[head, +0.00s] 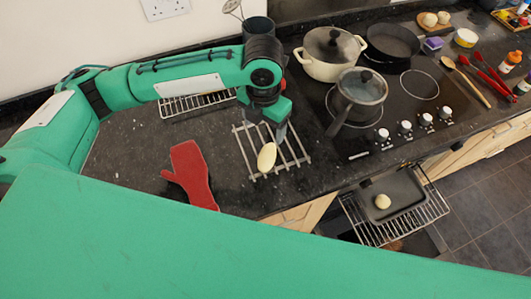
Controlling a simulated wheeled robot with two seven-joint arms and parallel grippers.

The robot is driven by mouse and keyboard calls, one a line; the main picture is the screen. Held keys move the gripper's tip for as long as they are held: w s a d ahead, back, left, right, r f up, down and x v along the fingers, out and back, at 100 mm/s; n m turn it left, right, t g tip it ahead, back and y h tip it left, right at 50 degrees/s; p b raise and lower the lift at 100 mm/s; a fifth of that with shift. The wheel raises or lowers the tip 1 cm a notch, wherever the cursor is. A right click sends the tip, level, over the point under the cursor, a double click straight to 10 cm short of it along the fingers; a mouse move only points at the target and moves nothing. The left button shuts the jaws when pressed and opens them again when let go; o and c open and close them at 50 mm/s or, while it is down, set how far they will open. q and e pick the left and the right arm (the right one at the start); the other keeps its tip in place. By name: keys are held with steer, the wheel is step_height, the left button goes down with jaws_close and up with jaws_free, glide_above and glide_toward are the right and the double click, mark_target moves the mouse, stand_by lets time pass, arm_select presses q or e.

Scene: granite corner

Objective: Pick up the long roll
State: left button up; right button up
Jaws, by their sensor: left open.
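The long roll (266,157) is pale and oval and lies on a wire cooling rack (294,158) on the dark worktop. My left gripper (281,133) points down over the rack, just behind and to the right of the roll. It is open and holds nothing. Its fingers are small and partly hidden, and I cannot tell whether they touch the roll. My right gripper is out of view.
A red oven mitt (190,174) lies left of the rack. A second rack (190,104) is behind my left arm. A cream pot (329,66) and a saucepan (359,88) stand on the hob. A tray (405,190) with a round roll (382,201) sits on a pulled-out oven shelf.

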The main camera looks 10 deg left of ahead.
arm_select(q)
steer(key=p, duration=0.2)
glide_above(267, 153)
steer(key=f, duration=0.8)
steer(key=shift+s+a, duration=0.1)
steer(key=shift+a, duration=0.25)
steer(key=shift+d+f+p, duration=0.1)
steer(key=shift+f+p, duration=0.2)
steer(key=shift+f, duration=0.1)
steer(key=f, duration=0.1)
steer(key=f+p, duration=0.1)
steer(key=f, duration=0.1)
steer(key=f+p, duration=0.1)
steer(key=shift+d+f, duration=0.15)
steer(key=shift+d, duration=0.1)
steer(key=shift+f, duration=0.2)
steer(key=c, duration=1.1)
